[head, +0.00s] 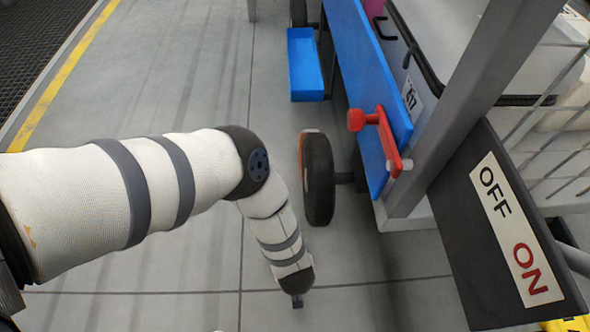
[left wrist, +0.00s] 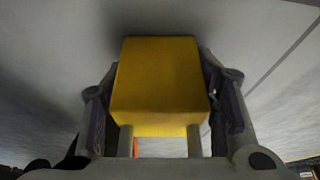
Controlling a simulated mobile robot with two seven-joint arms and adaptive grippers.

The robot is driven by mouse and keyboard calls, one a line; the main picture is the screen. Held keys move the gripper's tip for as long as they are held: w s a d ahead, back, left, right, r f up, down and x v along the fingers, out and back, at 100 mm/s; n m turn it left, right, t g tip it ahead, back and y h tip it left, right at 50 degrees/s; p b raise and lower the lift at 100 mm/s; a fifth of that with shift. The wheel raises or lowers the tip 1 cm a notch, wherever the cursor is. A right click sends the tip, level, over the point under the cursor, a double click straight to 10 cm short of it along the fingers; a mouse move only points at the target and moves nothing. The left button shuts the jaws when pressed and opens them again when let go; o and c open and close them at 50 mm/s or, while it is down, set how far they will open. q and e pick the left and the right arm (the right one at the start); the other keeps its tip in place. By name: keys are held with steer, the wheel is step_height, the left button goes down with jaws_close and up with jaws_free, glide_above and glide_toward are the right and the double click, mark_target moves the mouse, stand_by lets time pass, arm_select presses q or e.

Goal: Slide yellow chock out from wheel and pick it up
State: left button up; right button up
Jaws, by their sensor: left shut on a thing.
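The yellow chock (left wrist: 158,80) fills the middle of the left wrist view as a plain block. My left gripper (left wrist: 160,90) is shut on it, with one finger against each side. In the head view my left arm reaches down, and the left gripper (head: 297,300) shows only as a small dark end near the floor. The chock itself is hidden there. The wheel (head: 319,180) is black with an orange side and stands upright on the floor, above the gripper in the picture and apart from it. My right gripper is not in view.
A cart with a blue side panel (head: 372,75) and a red handle (head: 372,120) stands right of the wheel. A blue bin (head: 304,65) sits further back. A dark OFF/ON board (head: 500,225) is at the right. The grey floor (head: 215,80) is clear to the left.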

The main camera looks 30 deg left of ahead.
arm_select(q)
steer(key=shift+s+a+f, duration=0.15)
steer(key=shift+s+a, duration=0.05)
steer(key=shift+s, duration=0.05)
steer(key=o, duration=1.7)
steer(key=shift+o, duration=0.2)
steer(key=shift+w+d, duration=0.1)
steer(key=shift+w, duration=0.05)
steer(key=shift+d+r, duration=0.1)
steer(key=shift+r, duration=0.25)
steer(key=v, duration=1.1)
steer(key=shift+r, duration=0.2)
